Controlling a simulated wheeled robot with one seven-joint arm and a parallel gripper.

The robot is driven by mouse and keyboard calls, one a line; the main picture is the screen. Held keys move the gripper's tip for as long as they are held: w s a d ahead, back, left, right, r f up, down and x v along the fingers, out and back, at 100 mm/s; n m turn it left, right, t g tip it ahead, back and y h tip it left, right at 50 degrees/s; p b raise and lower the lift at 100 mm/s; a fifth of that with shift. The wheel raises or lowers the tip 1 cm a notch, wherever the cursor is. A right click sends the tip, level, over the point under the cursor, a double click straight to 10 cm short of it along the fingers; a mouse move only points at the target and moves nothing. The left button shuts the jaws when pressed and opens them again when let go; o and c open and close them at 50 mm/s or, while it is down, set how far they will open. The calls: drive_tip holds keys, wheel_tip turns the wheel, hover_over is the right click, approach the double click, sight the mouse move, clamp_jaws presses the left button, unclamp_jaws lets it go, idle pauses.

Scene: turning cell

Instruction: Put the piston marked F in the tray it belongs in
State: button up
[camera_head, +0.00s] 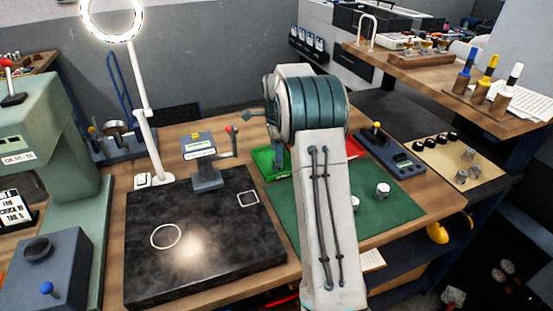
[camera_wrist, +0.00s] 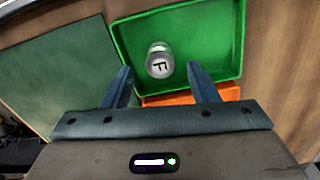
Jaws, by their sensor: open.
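The piston marked F (camera_wrist: 159,61) is a short, pale metal cylinder with a black F on its top. In the wrist view it is inside the green tray (camera_wrist: 178,17), near the tray wall closest to my gripper. My gripper (camera_wrist: 160,68) is open, with one dark blue finger on each side of the piston and a visible gap to both. In the head view the green tray (camera_head: 266,158) shows to the left of my arm, which hides the piston and most of my gripper.
A red tray (camera_head: 354,148) shows right of my arm. Two white pistons stand on the green mat (camera_head: 408,209), one (camera_head: 383,191) in the open and one (camera_head: 355,203) beside my arm. An orange surface (camera_wrist: 170,98) adjoins the green tray.

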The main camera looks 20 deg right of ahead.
wheel_tip(320, 180, up, 7)
drive_tip(key=s+a+r+n, duration=0.5)
drive_tip(key=s+r, duration=0.1)
drive_tip(key=s, duration=0.2)
drive_tip(key=s+a+f+n+t, duration=0.1)
drive_tip(key=s+a+n, duration=0.1)
drive_tip(key=s+n, duration=0.3)
drive_tip(key=s+a+f+n+t, duration=0.1)
drive_tip(key=s+n, duration=0.4)
drive_tip(key=s, duration=0.8)
drive_tip(key=s+a+f+n+t, duration=0.1)
drive_tip(key=s+a+f+n, duration=0.2)
drive_tip(key=s, duration=0.6)
drive_tip(key=shift+a+f+n, duration=0.15)
drive_tip(key=shift+a+n, duration=0.85)
drive_tip(key=shift+a, duration=0.1)
